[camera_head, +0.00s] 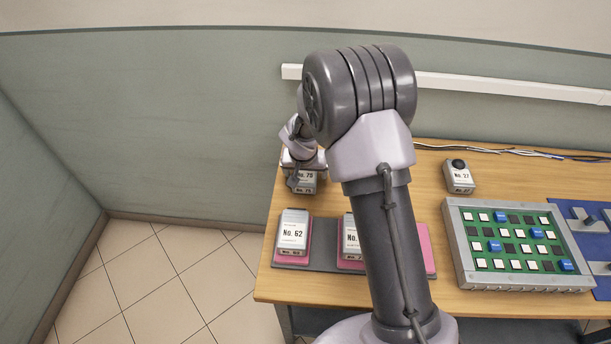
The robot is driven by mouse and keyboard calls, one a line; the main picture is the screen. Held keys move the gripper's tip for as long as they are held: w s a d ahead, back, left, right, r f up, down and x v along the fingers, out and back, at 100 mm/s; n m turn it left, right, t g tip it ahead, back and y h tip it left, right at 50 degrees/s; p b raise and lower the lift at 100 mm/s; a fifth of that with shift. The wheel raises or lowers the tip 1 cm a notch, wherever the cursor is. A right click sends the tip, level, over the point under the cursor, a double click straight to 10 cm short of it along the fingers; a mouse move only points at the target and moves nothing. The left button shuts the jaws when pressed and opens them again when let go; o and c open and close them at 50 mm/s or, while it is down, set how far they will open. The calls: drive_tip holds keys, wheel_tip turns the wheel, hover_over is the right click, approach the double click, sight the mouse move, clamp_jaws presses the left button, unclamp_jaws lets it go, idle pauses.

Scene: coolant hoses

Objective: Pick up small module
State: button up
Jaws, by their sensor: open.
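Several small grey-white modules with printed labels stand on the table. The one marked No. 75 (306,186) is at the back left, with my gripper (303,172) right over it. The gripper is open, and part of it covers the top of this module. I cannot tell whether the fingers touch it. Module No. 62 (293,233) stands on a pink pad at the front left. Another module (351,240) beside it is partly hidden by my arm. Module No. 27 (460,178), with a black knob on top, stands at the back right.
The wooden table (430,160) runs along the green wall. A grey-framed board (515,245) with white and blue keys lies at the right, beside a blue fixture (590,225). Cables (500,150) lie along the back. My arm hides the table's middle.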

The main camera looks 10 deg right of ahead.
drive_tip(key=shift+f+b, duration=0.2)
drive_tip(key=shift+b, duration=0.1)
idle(0.4)
clamp_jaws()
